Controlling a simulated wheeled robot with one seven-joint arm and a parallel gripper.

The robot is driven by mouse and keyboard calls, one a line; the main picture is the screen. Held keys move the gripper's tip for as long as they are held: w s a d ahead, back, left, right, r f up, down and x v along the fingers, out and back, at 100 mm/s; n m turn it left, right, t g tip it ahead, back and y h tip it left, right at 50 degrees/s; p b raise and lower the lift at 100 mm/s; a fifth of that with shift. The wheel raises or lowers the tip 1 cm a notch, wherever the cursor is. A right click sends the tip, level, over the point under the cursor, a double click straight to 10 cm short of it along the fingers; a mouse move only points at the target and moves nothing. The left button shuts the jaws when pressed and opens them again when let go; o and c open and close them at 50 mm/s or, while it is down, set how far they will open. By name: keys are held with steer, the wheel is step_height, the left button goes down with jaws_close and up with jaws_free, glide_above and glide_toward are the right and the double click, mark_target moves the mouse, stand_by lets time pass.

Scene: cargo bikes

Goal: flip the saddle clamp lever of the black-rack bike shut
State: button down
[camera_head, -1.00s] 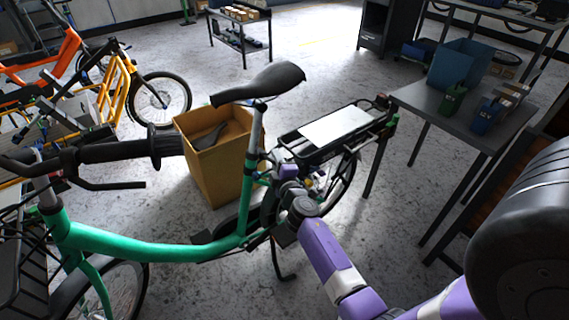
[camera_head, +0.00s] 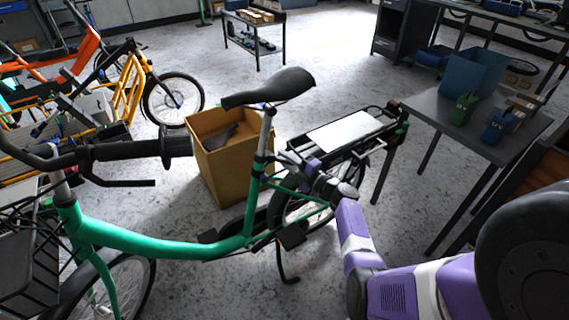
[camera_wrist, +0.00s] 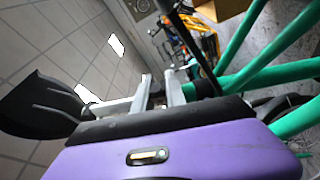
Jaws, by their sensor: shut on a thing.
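The green bike (camera_head: 160,243) with the black rear rack (camera_head: 381,122) stands across the middle of the head view. Its black saddle (camera_head: 272,88) sits on a silver seat post (camera_head: 264,132). The saddle clamp is at the top of the green seat tube (camera_head: 254,185). My gripper (camera_head: 284,157) reaches in from the right, just beside the clamp. In the wrist view my gripper (camera_wrist: 158,92) has its pale fingers close together by the clamp area, shut on what appears to be the clamp lever. The lever itself is mostly hidden, so its angle cannot be told.
A cardboard box (camera_head: 222,177) stands on the floor behind the seat tube. A grey table (camera_head: 430,112) with bins is at the right. An orange and yellow bike (camera_head: 125,85) stands at the left. The black handlebar grip (camera_head: 176,146) juts in front.

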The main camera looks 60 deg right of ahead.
steer(key=n+y+b, duration=0.1)
steer(key=n+t+y+b, duration=0.1)
steer(key=y+b, duration=0.1)
steer(key=n+y+b, duration=0.1)
steer(key=b, duration=0.1)
steer(key=shift+w+d+f, duration=0.15)
steer(key=shift+w+d, duration=0.15)
steer(key=shift+w, duration=0.1)
steer(key=shift+y, duration=0.4)
steer(key=c, duration=1.4)
jaws_free()
steer(key=shift+o, duration=0.2)
steer(key=s, duration=0.7)
steer(key=shift+s+f, duration=0.4)
